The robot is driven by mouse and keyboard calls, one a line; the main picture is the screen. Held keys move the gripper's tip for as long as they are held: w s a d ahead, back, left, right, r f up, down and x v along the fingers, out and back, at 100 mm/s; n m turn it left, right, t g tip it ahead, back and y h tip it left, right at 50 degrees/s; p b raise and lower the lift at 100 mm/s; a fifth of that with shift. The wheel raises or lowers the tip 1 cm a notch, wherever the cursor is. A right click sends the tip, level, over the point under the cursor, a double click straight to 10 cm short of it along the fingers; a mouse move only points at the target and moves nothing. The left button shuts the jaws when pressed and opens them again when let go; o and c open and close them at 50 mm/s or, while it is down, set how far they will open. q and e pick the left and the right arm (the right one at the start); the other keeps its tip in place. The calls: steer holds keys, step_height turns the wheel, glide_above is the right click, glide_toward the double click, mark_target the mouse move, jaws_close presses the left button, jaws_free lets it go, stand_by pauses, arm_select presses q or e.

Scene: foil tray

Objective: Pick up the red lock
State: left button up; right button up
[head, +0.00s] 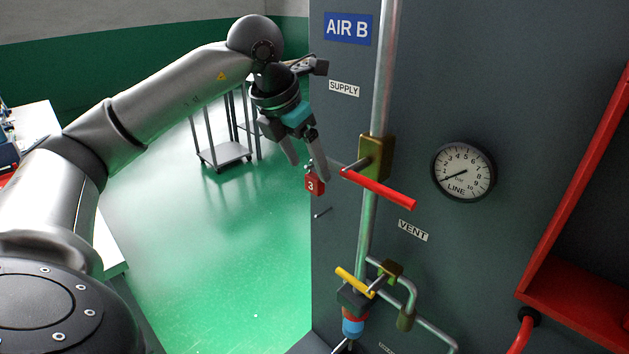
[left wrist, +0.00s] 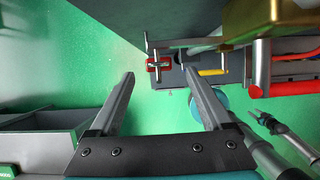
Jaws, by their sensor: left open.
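The red lock (head: 315,186), a small block marked with a white 3, hangs near the left edge of the grey panel, below the SUPPLY label. In the left wrist view the red lock (left wrist: 159,65) shows beyond the fingertips, roughly centred between them, with a thin metal bar across it. My left gripper (head: 308,169) is open and points down, its fingers close to the lock in the head view. In the left wrist view the open gripper (left wrist: 160,74) has nothing between its fingers. I see no contact with the lock.
A red-handled valve (head: 379,188) on a vertical pipe sits just right of the lock. A yellow handle (head: 355,282) is lower, and a gauge (head: 463,171) is farther right. A thin peg (head: 322,212) juts out below the lock. Open green floor lies left of the panel.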

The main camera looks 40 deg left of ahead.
mark_target(312, 172)
arm_select(q)
steer(key=x, duration=0.3)
steer(key=shift+w+a+f, duration=0.1)
steer(key=shift+w+f, duration=0.1)
steer(key=shift+w, duration=0.05)
jaws_close()
stand_by(0.5)
